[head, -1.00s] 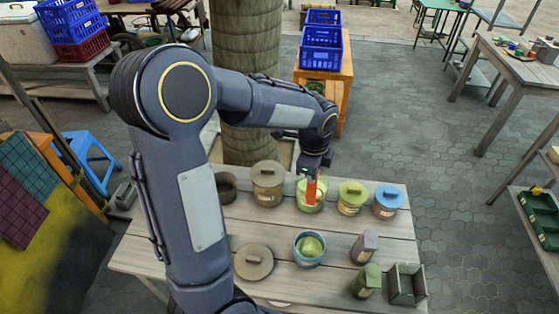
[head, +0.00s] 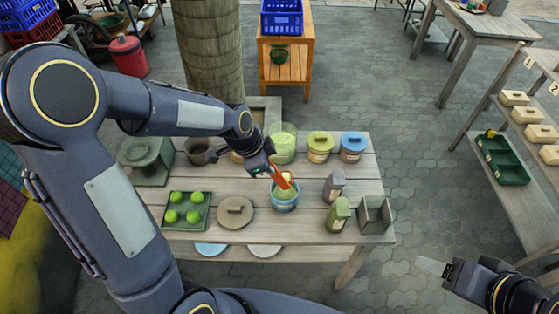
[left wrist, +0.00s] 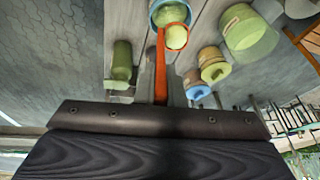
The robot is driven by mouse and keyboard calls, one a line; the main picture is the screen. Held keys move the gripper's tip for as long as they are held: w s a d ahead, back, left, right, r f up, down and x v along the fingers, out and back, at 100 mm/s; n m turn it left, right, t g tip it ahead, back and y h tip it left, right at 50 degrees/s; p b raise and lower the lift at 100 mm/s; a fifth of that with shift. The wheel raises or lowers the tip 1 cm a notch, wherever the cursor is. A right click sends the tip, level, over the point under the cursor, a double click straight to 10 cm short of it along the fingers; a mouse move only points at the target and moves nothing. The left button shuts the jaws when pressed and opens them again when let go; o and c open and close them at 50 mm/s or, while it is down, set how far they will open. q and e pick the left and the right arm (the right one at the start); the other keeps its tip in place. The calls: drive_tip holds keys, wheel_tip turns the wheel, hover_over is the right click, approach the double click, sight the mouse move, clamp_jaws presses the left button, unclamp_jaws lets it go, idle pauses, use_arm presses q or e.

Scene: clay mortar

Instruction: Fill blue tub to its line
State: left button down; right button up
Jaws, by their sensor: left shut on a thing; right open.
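The blue tub (head: 285,203) stands near the middle of the plank table, with pale green material inside; it also shows in the left wrist view (left wrist: 154,17). I cannot make out its line. My left gripper (head: 264,168) is shut on an orange scoop (head: 280,178). The scoop's cup (left wrist: 176,37) holds pale green material and is over the tub's near rim in the left wrist view. The open pale green pot (head: 283,149) stands behind the tub. My right gripper (head: 436,268) is open and empty, off the table's right side.
Yellow-green (head: 320,149) and blue-lidded (head: 352,149) pots stand behind right. A grey bottle (head: 333,187), green bottle (head: 339,215) and open box (head: 374,215) stand right. A loose lid (head: 235,213) and a green tray (head: 168,222) with several green balls lie left.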

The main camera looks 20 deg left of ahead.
use_arm(q)
drive_tip(key=s+a+f+t+h+b, duration=0.4)
drive_tip(key=a+f+h+b, duration=0.4)
drive_tip(key=b, duration=1.7)
drive_tip(key=shift+a+f+n+t+h, duration=0.3)
drive_tip(key=shift+a+f+n, duration=0.1)
drive_tip(key=shift+f, duration=0.3)
drive_tip(key=shift+s, duration=0.1)
